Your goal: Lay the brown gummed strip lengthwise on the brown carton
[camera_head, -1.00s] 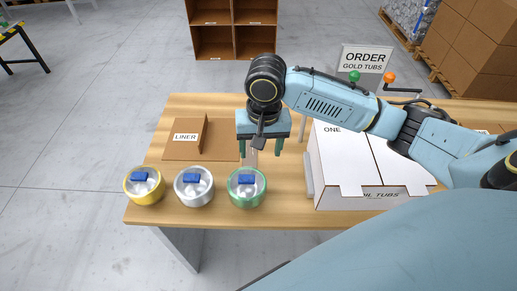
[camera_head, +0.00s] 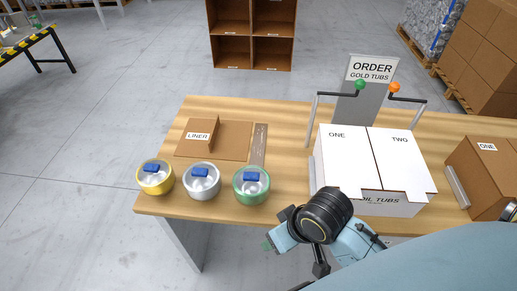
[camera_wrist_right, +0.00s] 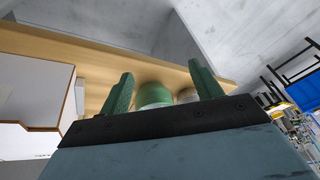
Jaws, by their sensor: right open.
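A flat grey-brown strip (camera_head: 259,145) lies on the table beside the liner sheet; I take it for the gummed strip. The brown carton (camera_head: 482,175), labelled ONE, stands at the table's right end, cut off by the picture edge. A pale narrow piece (camera_head: 457,187) leans at its left side; I cannot tell what it is. My right gripper (camera_head: 270,245) is in front of the table's front edge, away from strip and carton. In the right wrist view its two green fingers (camera_wrist_right: 161,70) are apart with nothing between them. My left gripper is not in view.
A white carton (camera_head: 345,155) with ONE and TWO on its flaps stands between strip and brown carton. Yellow, silver and green tubs (camera_head: 251,186) line the front left. A brown liner (camera_head: 230,142) lies behind them. An order sign (camera_head: 371,70) and two knobbed levers stand behind.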

